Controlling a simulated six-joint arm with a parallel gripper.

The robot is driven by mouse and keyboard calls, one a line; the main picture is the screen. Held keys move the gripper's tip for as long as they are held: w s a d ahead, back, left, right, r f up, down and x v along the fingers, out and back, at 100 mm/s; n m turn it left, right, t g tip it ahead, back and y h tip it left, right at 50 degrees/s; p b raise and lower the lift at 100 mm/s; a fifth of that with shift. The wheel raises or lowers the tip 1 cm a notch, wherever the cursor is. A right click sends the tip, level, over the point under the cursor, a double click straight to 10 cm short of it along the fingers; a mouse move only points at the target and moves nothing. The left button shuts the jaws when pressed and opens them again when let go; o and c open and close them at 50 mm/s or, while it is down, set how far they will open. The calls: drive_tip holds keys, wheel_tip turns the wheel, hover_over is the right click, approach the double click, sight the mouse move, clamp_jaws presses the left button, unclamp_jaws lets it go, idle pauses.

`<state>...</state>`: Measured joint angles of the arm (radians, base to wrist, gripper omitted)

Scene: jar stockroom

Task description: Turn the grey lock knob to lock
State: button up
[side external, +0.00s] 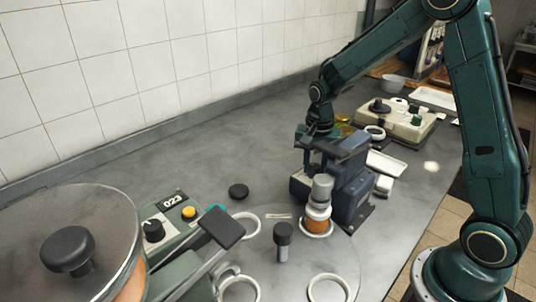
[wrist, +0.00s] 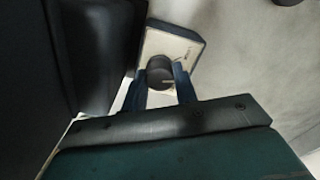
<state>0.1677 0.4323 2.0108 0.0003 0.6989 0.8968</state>
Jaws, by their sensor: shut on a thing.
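The grey lock knob (wrist: 160,68) is a dark round knob on a cream-topped box (wrist: 182,47) in the wrist view. My gripper (wrist: 161,80) has a blue finger on each side of the knob and is shut on it. A small light mark shows on the knob near the right finger. In the side view my wrist reaches down behind a blue-grey machine (side external: 352,190), which hides the fingertips and the knob. I cannot tell the knob's turn angle for sure.
A dark block fills the wrist view's left side, close to my gripper. In the side view, a round plate (side external: 318,262) carries white rings and an orange jar (side external: 317,222). A control box with a yellow button (side external: 189,212) stands left. The counter behind is mostly clear.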

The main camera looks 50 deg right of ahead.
sight(315, 166)
drive_tip(key=shift+n, duration=2)
drive_tip(key=o, duration=1)
drive_tip(key=shift+c, duration=0.2)
drive_tip(key=shift+r, duration=0.15)
wheel_tip(315, 166, up, 14)
